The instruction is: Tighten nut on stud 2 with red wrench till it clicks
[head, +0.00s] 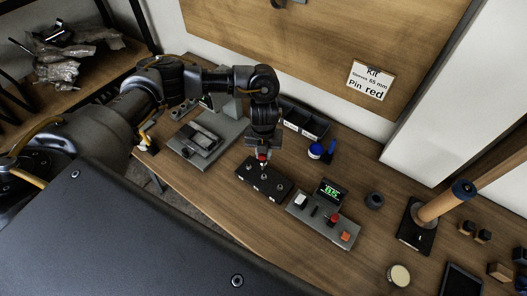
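My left arm comes in from the left, and its gripper (262,152) points down over a black block (258,189) bearing a row of studs. A small red piece (262,158), which looks like the red wrench, shows between the fingertips, with a thin shaft below it reaching towards the block. The fingers appear shut on it. The gripper is above the far, left-middle part of the block; whether the wrench sits on a nut, and on which stud, is too small to tell. My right gripper is not in view.
A grey panel (297,209) with a green-lit display (332,191) and red and orange buttons stands right of the block. A grey fixture (192,152) lies left, a dark bin (301,121) behind. A blue-topped wooden post (440,206) stands right. Bare table lies in front.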

